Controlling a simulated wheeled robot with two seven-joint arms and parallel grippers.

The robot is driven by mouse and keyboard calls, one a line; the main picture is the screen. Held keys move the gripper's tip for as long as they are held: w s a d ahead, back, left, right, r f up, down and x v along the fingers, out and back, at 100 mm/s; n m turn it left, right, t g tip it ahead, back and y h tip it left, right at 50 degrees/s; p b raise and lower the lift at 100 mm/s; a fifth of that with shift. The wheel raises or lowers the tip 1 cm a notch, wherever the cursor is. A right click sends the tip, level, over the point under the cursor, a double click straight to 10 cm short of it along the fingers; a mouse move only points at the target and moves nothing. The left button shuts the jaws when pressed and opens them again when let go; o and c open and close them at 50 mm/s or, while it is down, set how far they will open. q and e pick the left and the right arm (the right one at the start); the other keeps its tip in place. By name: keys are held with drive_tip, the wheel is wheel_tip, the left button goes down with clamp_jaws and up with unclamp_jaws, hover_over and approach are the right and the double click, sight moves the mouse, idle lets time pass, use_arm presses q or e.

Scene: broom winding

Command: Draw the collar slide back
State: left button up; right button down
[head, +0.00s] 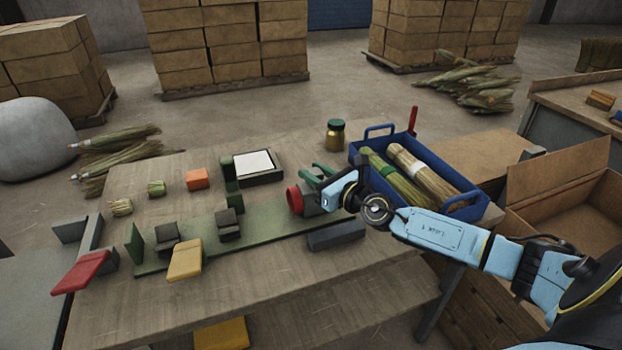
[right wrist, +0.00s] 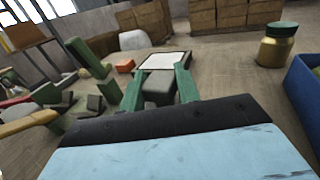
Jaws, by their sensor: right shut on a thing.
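A grey block with a red round collar (head: 294,200) on its left end, which looks like the collar slide, sits toward the right part of the long green bed (head: 262,217). My right gripper (head: 312,174) is over this block, its blue body partly covering it. In the right wrist view its two green fingers (right wrist: 160,84) stand on either side of a dark grey block (right wrist: 158,98). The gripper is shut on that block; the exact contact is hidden. My left gripper is not in view.
A blue tray (head: 476,207) with broom-straw bundles stands close to the right gripper, beside a green-lidded jar (head: 335,137). A dark bar (head: 335,236) lies before the bed.

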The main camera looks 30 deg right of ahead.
drive_tip(key=shift+d+f+h, duration=0.15)
drive_tip(key=shift+d+h, duration=0.15)
drive_tip(key=shift+d, duration=0.25)
drive_tip(key=c, duration=1)
unclamp_jaws()
drive_tip(key=shift+s+d, duration=0.1)
drive_tip(key=shift+d, duration=0.05)
drive_tip(key=shift+c, duration=0.2)
drive_tip(key=shift+a+f, duration=0.1)
drive_tip(key=shift+a, duration=0.15)
drive_tip(key=s+d, duration=0.1)
drive_tip(key=s, duration=0.2)
drive_tip(key=s+b, duration=0.1)
drive_tip(key=s, duration=0.3)
drive_tip(key=s+d, duration=0.1)
drive_tip(key=s, duration=0.3)
drive_tip(key=shift+d+f, duration=0.3)
drive_tip(key=shift+f, duration=0.1)
drive_tip(key=shift+s+d, duration=0.2)
drive_tip(key=shift+s, duration=0.95)
